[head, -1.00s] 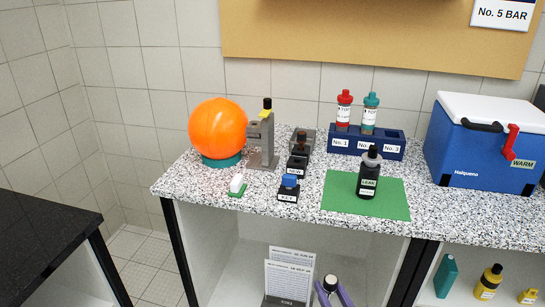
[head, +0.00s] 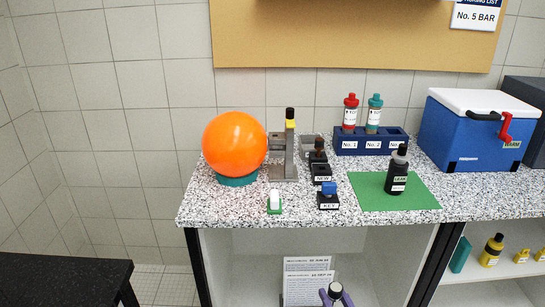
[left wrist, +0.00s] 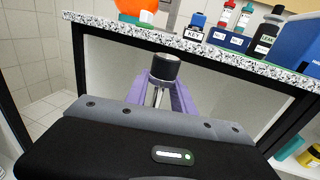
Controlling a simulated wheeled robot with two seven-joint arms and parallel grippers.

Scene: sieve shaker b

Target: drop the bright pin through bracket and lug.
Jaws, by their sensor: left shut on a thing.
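My left gripper (head: 336,298) shows at the bottom edge of the head view, in front of the counter and below its top. In the left wrist view its purple fingers (left wrist: 161,100) are shut on the bright pin (left wrist: 158,97), which has a black knob and a shiny shaft between the fingers. The grey bracket (head: 277,171) stands upright on the counter beside the orange ball; a yellow and black piece tops its post. I cannot make out the lug and the holes clearly. My right gripper is not in view.
The orange ball (head: 235,145) sits on a teal base. Black blocks labelled NEW (head: 322,176) and KEY (head: 328,203) and a small white-and-green item (head: 275,202) stand near the bracket. A black bottle (head: 397,172) stands on a green mat (head: 425,197). The counter edge (head: 230,222) lies above my gripper.

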